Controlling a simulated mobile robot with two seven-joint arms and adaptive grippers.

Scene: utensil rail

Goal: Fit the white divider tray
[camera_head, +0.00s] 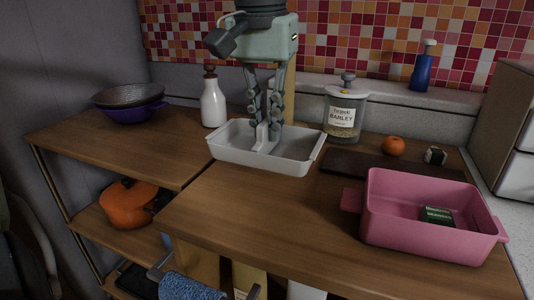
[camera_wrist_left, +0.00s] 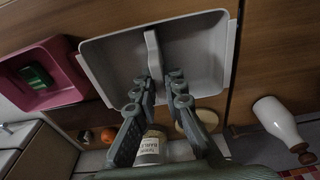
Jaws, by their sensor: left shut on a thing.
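The white divider tray (camera_head: 302,157) is a shallow rectangular tray with an upright divider across its middle. It is at the back left of the wooden counter and looks level; I cannot tell whether it rests on the wood or hangs just above. My left gripper (camera_head: 265,130) points down into it from above, shut on the divider. In the left wrist view, the tray (camera_wrist_left: 110,65) lies ahead of the gripper (camera_wrist_left: 160,82), with the divider (camera_wrist_left: 152,48) running to between the fingers. The pink bin (camera_head: 410,235) stands front right with a green box (camera_head: 437,215) inside. My right gripper is out of view.
A white bottle (camera_head: 213,103) stands behind the tray's left end and a barley jar (camera_head: 343,112) behind its right. The counter's front middle (camera_head: 275,215) is clear.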

